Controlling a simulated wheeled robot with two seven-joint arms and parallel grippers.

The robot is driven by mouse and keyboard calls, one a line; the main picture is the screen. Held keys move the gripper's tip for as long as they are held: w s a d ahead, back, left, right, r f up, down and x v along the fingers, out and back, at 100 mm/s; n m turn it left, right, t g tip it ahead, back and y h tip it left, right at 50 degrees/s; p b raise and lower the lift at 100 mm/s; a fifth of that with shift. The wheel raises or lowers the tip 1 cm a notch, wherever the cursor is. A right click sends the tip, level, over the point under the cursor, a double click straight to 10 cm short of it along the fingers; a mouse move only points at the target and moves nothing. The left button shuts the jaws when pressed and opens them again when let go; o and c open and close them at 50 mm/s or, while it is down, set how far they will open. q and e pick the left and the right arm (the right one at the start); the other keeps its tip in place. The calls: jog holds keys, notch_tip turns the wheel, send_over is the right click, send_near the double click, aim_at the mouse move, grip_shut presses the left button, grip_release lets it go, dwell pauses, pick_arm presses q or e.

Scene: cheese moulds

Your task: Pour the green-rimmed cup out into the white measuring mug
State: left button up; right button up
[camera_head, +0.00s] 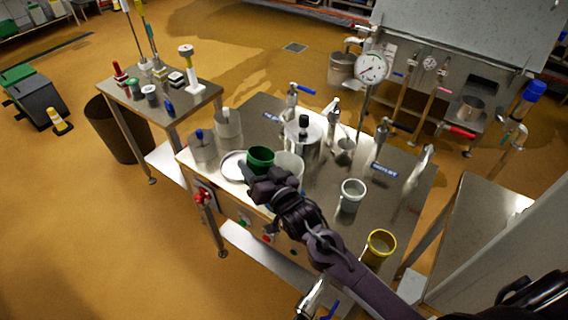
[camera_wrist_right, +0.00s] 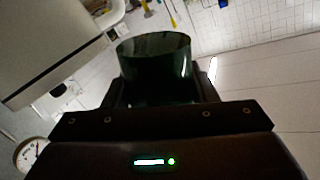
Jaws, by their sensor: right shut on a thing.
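The green-rimmed cup (camera_head: 260,155) is held by my right gripper (camera_head: 266,176) over the left part of the steel bench, and its dark green inside faces up toward the head camera. In the right wrist view the cup (camera_wrist_right: 155,62) stands out beyond the shut jaws; any contents cannot be made out. A white vessel (camera_head: 291,163), which looks like the measuring mug, is just right of and behind the cup, partly hidden by my gripper. Whether the cup is above its rim I cannot tell. My left gripper is not in view.
A white round dish (camera_head: 233,166) lies left of the cup, near metal canisters (camera_head: 203,150). A white-rimmed cup (camera_head: 351,196) and a yellow-rimmed cup (camera_head: 380,246) are on the bench's right part. A steel pot (camera_head: 303,140) with a black knob stands behind.

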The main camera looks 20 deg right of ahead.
aim_at(270, 152)
jog(key=shift+w+d+r+m+p, duration=0.25)
jog(key=shift+d+r+m, duration=0.25)
jog(key=shift+m, duration=0.3)
jog(key=shift+w+d+r+m+p, duration=0.25)
jog(key=shift+d+r+m, duration=0.1)
jog(key=shift+d+m, duration=0.35)
jog(key=shift+f+m+g+b, duration=0.3)
jog(key=shift+f+m+b, duration=0.15)
jog(key=shift+m, duration=0.55)
jog(key=shift+r, duration=0.1)
jog(key=shift+r+m+y+p, duration=0.3)
jog(key=shift+r+m, duration=0.05)
jog(key=shift+m, duration=0.35)
jog(key=shift+d+f+m+g+b, duration=0.1)
jog(key=shift+f+m+g+b, duration=0.3)
jog(key=shift+m, duration=0.4)
jog(key=shift+d+r+m+y, duration=0.1)
jog(key=shift+r+m+y, duration=0.25)
jog(key=shift+m, duration=0.45)
jog(key=shift+w+d+f+m+p, duration=0.2)
jog(key=shift+f+m+p, duration=0.1)
jog(key=shift+m+p, duration=0.55)
jog(key=shift+r+p, duration=0.1)
jog(key=shift+p, duration=0.35)
jog(key=shift+w+d+r+m+y+p, duration=0.1)
jog(key=shift+d+r+m+y+p, duration=0.15)
jog(key=shift+m+p, duration=0.65)
jog(key=shift+w+d+r+m+y+p, duration=0.15)
jog(key=shift+r+m+p, duration=0.25)
jog(key=shift+p, duration=0.85)
